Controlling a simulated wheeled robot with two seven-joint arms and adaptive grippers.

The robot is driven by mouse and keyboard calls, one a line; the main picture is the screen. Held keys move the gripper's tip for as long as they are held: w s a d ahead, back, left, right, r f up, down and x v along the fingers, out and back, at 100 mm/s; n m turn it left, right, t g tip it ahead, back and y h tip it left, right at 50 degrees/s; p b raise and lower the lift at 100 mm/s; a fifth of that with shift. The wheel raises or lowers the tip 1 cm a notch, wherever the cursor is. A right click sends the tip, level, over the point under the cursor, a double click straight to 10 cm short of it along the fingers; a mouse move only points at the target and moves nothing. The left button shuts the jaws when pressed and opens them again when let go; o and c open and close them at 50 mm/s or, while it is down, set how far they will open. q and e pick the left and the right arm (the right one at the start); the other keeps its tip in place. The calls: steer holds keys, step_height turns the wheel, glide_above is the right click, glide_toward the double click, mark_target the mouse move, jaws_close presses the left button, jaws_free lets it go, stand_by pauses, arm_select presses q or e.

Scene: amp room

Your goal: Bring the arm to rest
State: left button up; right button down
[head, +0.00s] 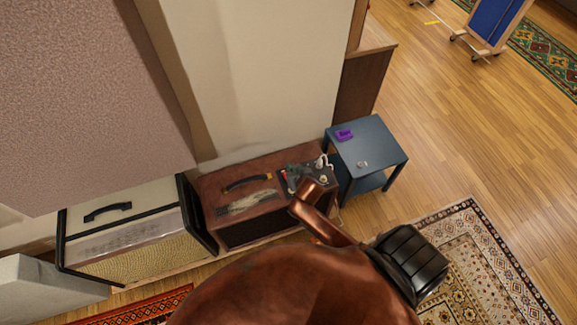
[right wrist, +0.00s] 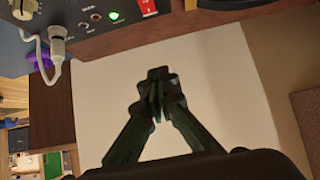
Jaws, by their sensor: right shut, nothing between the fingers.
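My right gripper (head: 296,174) shows in the head view as a small dark shape at the end of my copper-coloured arm, over the right part of the brown amp (head: 225,183). In the right wrist view my right gripper (right wrist: 158,82) has its fingertips together, with nothing between them. The amp's control panel (right wrist: 105,20), with a lit green lamp, a red switch and a plugged-in white cable, shows behind the fingers. I cannot tell the exact gap between gripper and amp. My left gripper is in neither view.
A blue side table (head: 372,147) stands right of the amp, with a purple object (head: 344,134) and a small pale item (head: 362,164) on it. A cream amp (head: 130,235) stands at the left. A pale wall (head: 265,70) rises behind.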

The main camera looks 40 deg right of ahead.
steer(key=shift+s+r, duration=0.1)
stand_by(0.5)
steer(key=s+a+r+n+g+y, duration=0.1)
steer(key=s+r+n+g, duration=0.15)
steer(key=s, duration=1.35)
steer(key=s+a+r+n+g+y, duration=0.15)
steer(key=s+g, duration=0.25)
steer(key=s, duration=1.1)
step_height(320, 180, down, 28)
steer(key=s+a+g, duration=0.1)
steer(key=s, duration=0.1)
steer(key=s+f+g, duration=0.1)
steer(key=s+f, duration=1.7)
steer(key=s, duration=0.3)
steer(key=shift+a+f, duration=0.25)
steer(key=shift+f, duration=0.05)
steer(key=shift+g, duration=0.25)
